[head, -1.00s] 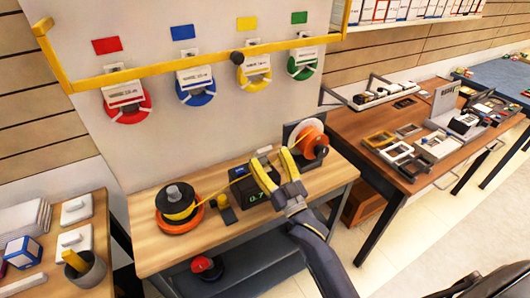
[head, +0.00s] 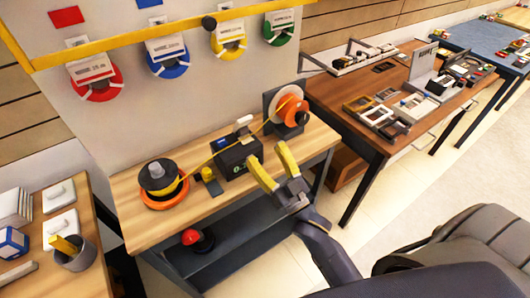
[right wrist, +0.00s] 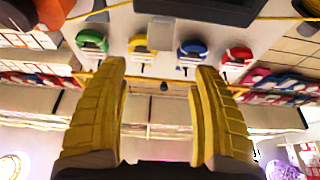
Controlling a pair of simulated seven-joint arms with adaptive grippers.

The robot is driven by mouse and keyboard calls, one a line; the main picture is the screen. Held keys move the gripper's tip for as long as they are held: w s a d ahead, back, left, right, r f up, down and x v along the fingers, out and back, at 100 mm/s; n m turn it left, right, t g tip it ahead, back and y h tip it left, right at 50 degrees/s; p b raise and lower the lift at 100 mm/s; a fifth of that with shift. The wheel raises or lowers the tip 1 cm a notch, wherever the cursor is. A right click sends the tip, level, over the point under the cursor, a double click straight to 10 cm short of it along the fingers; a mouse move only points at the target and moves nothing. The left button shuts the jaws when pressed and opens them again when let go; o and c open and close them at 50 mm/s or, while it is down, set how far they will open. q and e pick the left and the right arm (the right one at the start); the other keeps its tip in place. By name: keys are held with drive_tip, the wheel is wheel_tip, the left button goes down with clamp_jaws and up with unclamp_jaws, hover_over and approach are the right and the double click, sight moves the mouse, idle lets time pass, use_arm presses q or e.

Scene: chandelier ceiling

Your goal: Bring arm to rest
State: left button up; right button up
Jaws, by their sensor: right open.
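My right gripper (head: 274,168) has yellow fingers and is open and empty, in front of the wooden workbench (head: 130,212). Its two parted fingers also show in the right wrist view (right wrist: 160,95), with nothing between them. In the head view the fingers are near the front edge of the bench, close to a black box with a display (head: 238,157). My left gripper is not in view.
On the bench stand a spool on an orange base (head: 160,181) and an orange reel (head: 290,112), with a yellow strand running between them. Colored rings hang on the panel behind. A brown table (head: 345,120) stands at right, a dark chair (head: 470,240) at lower right.

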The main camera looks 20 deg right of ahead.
drive_tip(key=s+d+f+n+g+h, duration=0.1)
drive_tip(key=s+d+f+g+h, duration=0.2)
drive_tip(key=f, duration=0.4)
drive_tip(key=s+f+n+g+h, duration=0.1)
drive_tip(key=s+f+n+g, duration=0.15)
drive_tip(key=f+g, duration=0.35)
drive_tip(key=s+d+f+n+g+h, duration=0.1)
drive_tip(key=s+d+f+g+h, duration=0.2)
drive_tip(key=s, duration=0.4)
drive_tip(key=s+d+f+n+g+h, duration=0.1)
drive_tip(key=s+d+f+g+h, duration=0.15)
drive_tip(key=s+d+f, duration=0.35)
drive_tip(key=s+a+f+g+y, duration=0.1)
drive_tip(key=s+a+f+y, duration=0.15)
drive_tip(key=f, duration=1.15)
drive_tip(key=s+a+f+g+y, duration=0.15)
drive_tip(key=a+f, duration=0.25)
drive_tip(key=f, duration=1.1)
drive_tip(key=s+f+m+g+y, duration=0.1)
drive_tip(key=s+f+m+g, duration=0.2)
drive_tip(key=s+f, duration=1.7)
drive_tip(key=shift+s+f+m+g, duration=0.3)
drive_tip(key=shift+s+m, duration=0.15)
drive_tip(key=shift+s, duration=0.45)
